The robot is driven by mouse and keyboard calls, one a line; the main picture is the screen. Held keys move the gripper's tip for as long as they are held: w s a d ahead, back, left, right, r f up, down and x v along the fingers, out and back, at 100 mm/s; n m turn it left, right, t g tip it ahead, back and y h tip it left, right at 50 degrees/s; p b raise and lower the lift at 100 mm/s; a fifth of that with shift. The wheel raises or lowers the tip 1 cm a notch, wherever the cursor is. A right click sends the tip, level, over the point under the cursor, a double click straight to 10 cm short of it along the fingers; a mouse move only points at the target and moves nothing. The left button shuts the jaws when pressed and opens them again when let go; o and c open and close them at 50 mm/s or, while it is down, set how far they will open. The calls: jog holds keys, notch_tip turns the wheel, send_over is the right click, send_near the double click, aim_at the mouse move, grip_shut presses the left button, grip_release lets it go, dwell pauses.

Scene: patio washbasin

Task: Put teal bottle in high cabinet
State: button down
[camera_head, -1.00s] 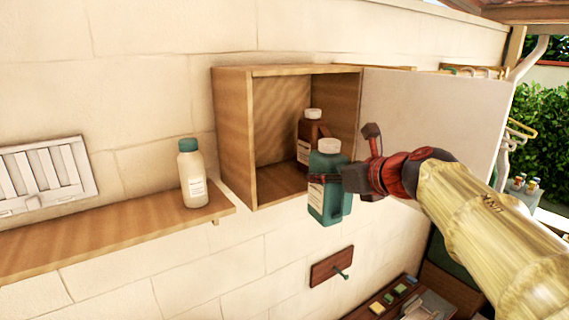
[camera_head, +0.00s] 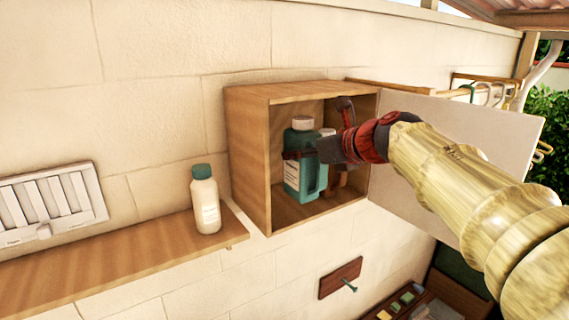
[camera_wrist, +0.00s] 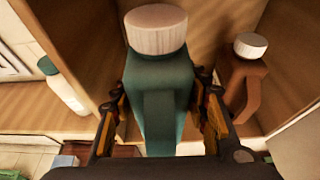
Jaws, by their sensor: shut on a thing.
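The teal bottle (camera_head: 304,172) with a white cap is inside the opening of the wooden wall cabinet (camera_head: 247,160), near its left side. My gripper (camera_head: 302,155) is shut on the teal bottle, with a finger on each side of it in the wrist view (camera_wrist: 160,100). The bottle looks upright; whether its base touches the cabinet floor I cannot tell. A brown bottle (camera_wrist: 243,75) with a white cap stands in the cabinet to the right of the teal one. In the head view it is mostly hidden behind my gripper.
The white cabinet door (camera_head: 455,135) stands open on the right. A cream bottle (camera_head: 206,205) with a green cap stands on the wooden shelf (camera_head: 110,255) left of the cabinet. A wall hook board (camera_head: 340,278) is below. The cabinet's front left floor is clear.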

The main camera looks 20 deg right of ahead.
jog(key=w+a+p, duration=0.2)
jog(key=w, duration=0.5)
notch_tip(320, 180, down, 7)
jog(key=shift+w+a, duration=0.25)
jog(key=shift+w, duration=0.2)
jog(key=shift+b, duration=0.4)
jog(key=c, duration=1)
grip_release()
jog(key=shift+f, duration=0.2)
